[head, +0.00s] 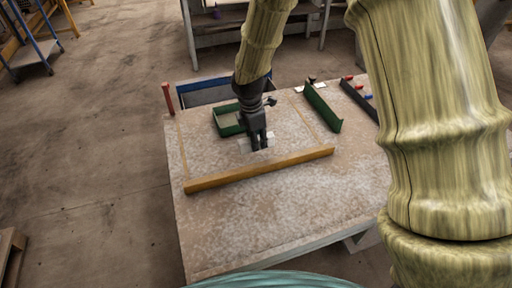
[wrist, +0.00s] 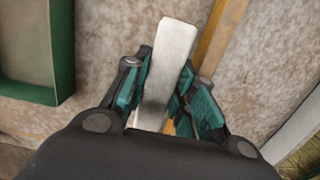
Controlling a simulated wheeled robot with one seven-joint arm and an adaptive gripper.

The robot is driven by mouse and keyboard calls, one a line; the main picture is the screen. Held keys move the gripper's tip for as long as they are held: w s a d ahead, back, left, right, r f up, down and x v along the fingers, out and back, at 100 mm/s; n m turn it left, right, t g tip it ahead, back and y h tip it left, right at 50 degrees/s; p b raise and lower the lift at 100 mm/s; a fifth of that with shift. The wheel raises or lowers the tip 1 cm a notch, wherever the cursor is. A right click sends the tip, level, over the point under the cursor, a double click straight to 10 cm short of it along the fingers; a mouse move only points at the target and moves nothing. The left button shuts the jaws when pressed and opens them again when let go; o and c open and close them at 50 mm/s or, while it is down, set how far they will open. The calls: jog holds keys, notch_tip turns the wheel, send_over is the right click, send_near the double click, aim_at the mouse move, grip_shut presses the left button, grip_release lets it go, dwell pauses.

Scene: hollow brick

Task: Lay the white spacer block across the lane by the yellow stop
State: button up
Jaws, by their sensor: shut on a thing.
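My gripper (head: 259,146) is shut on the white spacer block (head: 244,146), which shows on both sides of the fingers in the head view. In the wrist view the block (wrist: 168,60) sticks out lengthwise between the teal finger pads of my gripper (wrist: 160,95). The yellow stop (head: 260,168) is a long bar lying across the table, just nearer the camera than the block. Whether the block touches the table cannot be told.
A green-walled tray (head: 229,121) is just behind my gripper, and shows at left in the wrist view (wrist: 70,50). A dark green bar (head: 322,109) and a dark rack (head: 358,96) lie right. A red post (head: 168,98) stands at the left edge. The table front (head: 280,215) is clear.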

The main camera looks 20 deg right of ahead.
jog(key=shift+s+f, duration=0.1)
jog(key=shift+f, duration=2.05)
jog(key=shift+f, duration=0.15)
jog(key=o, duration=1)
jog(key=shift+o, duration=0.2)
jog(key=r, duration=0.4)
jog(key=a+r+p, duration=0.1)
jog(key=r, duration=0.7)
jog(key=shift+a+r, duration=0.15)
jog(key=shift+a, duration=0.05)
